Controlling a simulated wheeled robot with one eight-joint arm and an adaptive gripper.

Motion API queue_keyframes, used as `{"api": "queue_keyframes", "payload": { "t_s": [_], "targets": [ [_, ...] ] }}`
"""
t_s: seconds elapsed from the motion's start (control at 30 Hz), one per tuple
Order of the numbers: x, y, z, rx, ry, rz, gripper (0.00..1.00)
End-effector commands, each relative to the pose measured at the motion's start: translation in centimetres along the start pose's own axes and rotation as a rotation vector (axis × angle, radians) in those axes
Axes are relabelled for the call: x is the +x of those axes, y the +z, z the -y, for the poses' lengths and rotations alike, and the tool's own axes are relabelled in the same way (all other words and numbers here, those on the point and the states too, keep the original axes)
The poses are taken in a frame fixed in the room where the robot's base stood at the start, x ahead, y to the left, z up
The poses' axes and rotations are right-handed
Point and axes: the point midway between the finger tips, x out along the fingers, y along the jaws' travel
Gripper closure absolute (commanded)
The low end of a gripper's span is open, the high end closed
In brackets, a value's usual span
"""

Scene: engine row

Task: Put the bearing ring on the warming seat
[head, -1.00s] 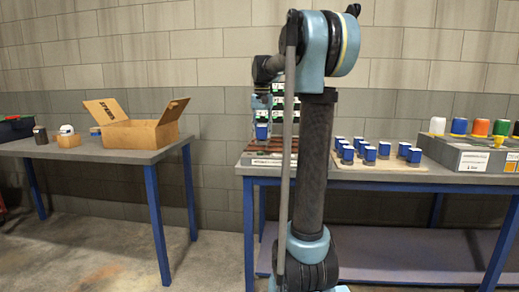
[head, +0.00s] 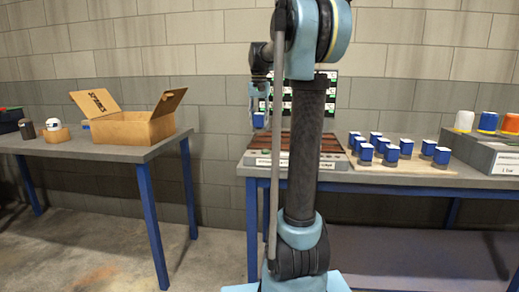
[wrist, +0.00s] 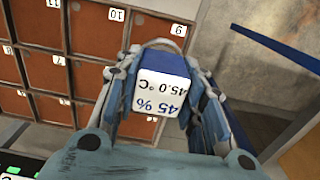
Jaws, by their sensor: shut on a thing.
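My gripper (head: 259,100) is shut on a small blue and white block (head: 259,119). In the wrist view, the fingers of my gripper (wrist: 160,78) close on both sides of the block (wrist: 160,90). Its white face reads "45 %" and "45.0 °C". It hangs above the left end of the right-hand table, by a tray of reddish-brown numbered compartments (head: 326,147). In the wrist view the compartments (wrist: 95,33) lie below and left of the block. I cannot make out a bearing ring or a warming seat in either view.
Several blue-topped blocks (head: 389,155) stand on a board right of the tray. A grey case (head: 488,158) with coloured-lid jars is farther right. My arm column hides part of the tray. The left table holds an open cardboard box (head: 122,131). A floor gap separates the tables.

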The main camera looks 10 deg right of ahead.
Motion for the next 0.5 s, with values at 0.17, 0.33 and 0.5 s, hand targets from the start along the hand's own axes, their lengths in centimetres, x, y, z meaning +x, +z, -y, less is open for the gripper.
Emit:
{"api": "queue_keyframes", "payload": {
  "t_s": [0.17,0.33,0.5],
  "targets": [
    [-0.8,-0.3,-0.7,0.010,0.000,0.000,1.00],
    [-3.0,-0.6,-0.9,0.012,0.000,0.001,1.00],
    [-1.2,-0.6,-0.9,0.013,0.000,0.001,1.00]
  ]
}}
